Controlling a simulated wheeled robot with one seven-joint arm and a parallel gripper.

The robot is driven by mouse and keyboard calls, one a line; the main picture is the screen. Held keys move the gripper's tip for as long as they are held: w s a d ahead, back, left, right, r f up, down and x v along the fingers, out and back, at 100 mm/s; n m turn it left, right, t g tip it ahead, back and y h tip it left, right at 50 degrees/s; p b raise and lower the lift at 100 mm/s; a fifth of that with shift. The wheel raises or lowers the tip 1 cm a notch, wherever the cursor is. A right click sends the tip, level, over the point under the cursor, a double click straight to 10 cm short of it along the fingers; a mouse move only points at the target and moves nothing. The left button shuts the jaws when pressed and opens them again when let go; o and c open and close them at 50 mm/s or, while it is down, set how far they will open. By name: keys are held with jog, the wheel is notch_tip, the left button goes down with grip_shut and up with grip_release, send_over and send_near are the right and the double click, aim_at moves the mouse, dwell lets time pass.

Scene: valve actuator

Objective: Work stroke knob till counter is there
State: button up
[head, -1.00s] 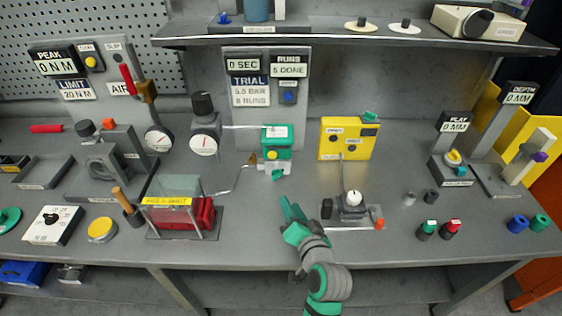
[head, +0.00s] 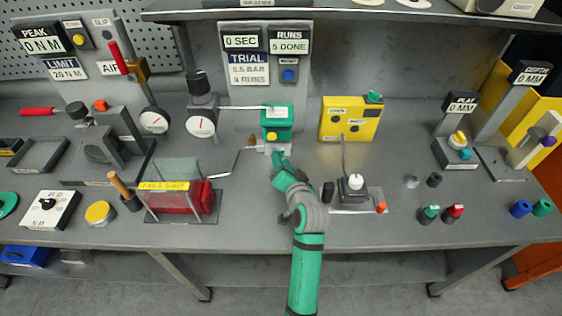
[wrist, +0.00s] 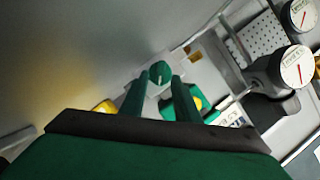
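The green actuator block (head: 277,122) stands at the middle back of the bench, with a yellow button on its front. In the wrist view a round green knob (wrist: 160,72) lies at the fingertips, in line with the gap between them; I cannot tell whether they touch it. It appears to be the actuator's front knob, hidden by my gripper in the head view. My gripper (head: 281,157) is in front of the actuator; in the wrist view its fingers (wrist: 160,80) are apart with nothing gripped. The runs counter (head: 289,42) reads 5 DONE. The trial card (head: 248,69) shows 5.5 BAR; its lower line is hard to read.
A yellow box (head: 350,120) and a small device with a white knob (head: 356,183) stand to the right. A pressure gauge (head: 201,126) and a guarded red block (head: 180,197) are to the left. A bent lever rod reaches toward the actuator.

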jog(key=shift+w+a+f, duration=0.15)
jog(key=shift+w, duration=0.15)
jog(key=shift+c, duration=0.6)
grip_shut()
